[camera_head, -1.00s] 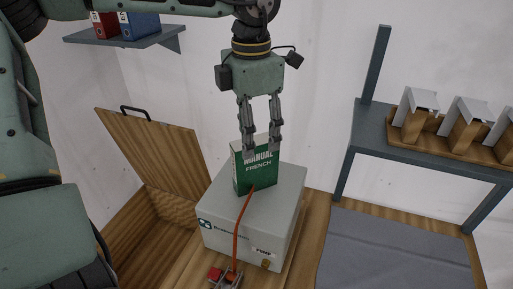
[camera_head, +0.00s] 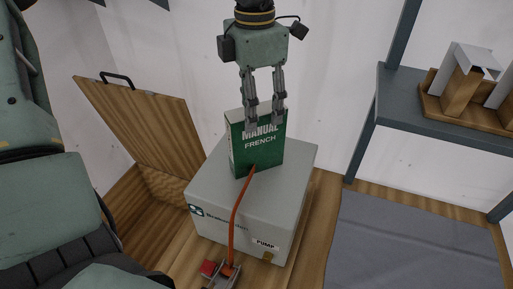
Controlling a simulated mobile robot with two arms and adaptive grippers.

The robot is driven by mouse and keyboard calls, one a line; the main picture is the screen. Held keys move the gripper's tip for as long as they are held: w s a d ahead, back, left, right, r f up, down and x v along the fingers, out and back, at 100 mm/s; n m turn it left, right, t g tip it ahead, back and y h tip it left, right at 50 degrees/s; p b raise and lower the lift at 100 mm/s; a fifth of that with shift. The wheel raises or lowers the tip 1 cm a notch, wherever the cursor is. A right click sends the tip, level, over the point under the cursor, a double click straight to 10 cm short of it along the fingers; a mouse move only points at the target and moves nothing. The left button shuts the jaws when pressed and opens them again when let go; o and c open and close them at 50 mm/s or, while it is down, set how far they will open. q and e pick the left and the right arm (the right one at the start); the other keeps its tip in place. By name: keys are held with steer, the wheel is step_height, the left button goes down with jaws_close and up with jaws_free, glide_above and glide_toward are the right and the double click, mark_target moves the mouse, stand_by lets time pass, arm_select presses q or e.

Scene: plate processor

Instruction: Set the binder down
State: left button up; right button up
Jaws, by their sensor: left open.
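The binder, green with a white top band and the words MANUAL FRENCH (camera_head: 262,154), stands upright on top of the grey pump box (camera_head: 300,178). My left gripper (camera_head: 265,124) points down at the binder's top part. Its two fingers are spread apart and overlap the top of the front cover in the picture. I cannot tell whether they touch it. My right gripper is not in view.
A red hose (camera_head: 236,225) runs across the box front to a small red fitting (camera_head: 218,272). An open wooden lid (camera_head: 140,122) stands at the left. A grey mat (camera_head: 410,240) lies clear at the right, below a grey shelf (camera_head: 408,108) with a wooden rack.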

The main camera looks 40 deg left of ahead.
mark_target(256, 138)
arm_select(q)
steer(key=shift+w+a+f+b, duration=0.15)
steer(key=shift+f+b, duration=0.3)
steer(key=shift+f, duration=0.5)
step_height(256, 138, down, 7)
steer(key=p, duration=0.3)
steer(key=shift+f, duration=0.3)
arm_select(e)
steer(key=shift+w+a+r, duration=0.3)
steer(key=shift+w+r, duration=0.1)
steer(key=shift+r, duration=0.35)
arm_select(q)
steer(key=shift+c, duration=0.3)
steer(key=shift+r, duration=0.1)
jaws_close()
